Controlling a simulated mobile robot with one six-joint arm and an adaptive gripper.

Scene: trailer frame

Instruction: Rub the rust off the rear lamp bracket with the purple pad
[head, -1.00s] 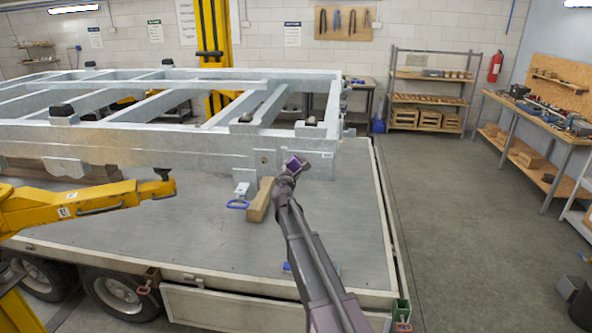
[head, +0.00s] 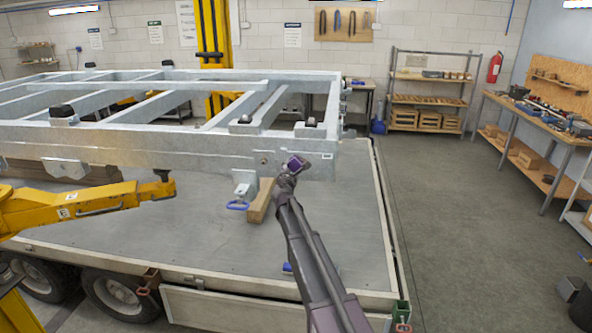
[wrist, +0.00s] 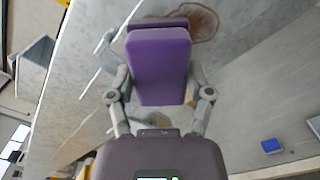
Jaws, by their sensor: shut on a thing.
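My gripper (head: 293,168) is shut on the purple pad (wrist: 158,65), which stands out between the two fingers in the wrist view. In the head view the pad (head: 298,163) is small and dark, in front of the frame's near right corner. A brown rust patch (wrist: 205,22) shows on grey metal beyond the pad's upper right end in the wrist view. The grey metal plate (head: 321,168) beside the gripper in the head view looks like the lamp bracket. The pad hides part of the rusty area. I cannot tell if the pad touches the metal.
The galvanised trailer frame (head: 130,148) lies over a grey flatbed (head: 180,225). A wooden block (head: 261,201) and a blue-handled clamp (head: 239,204) are left of my arm. A yellow lifting arm (head: 85,203) reaches in from the left.

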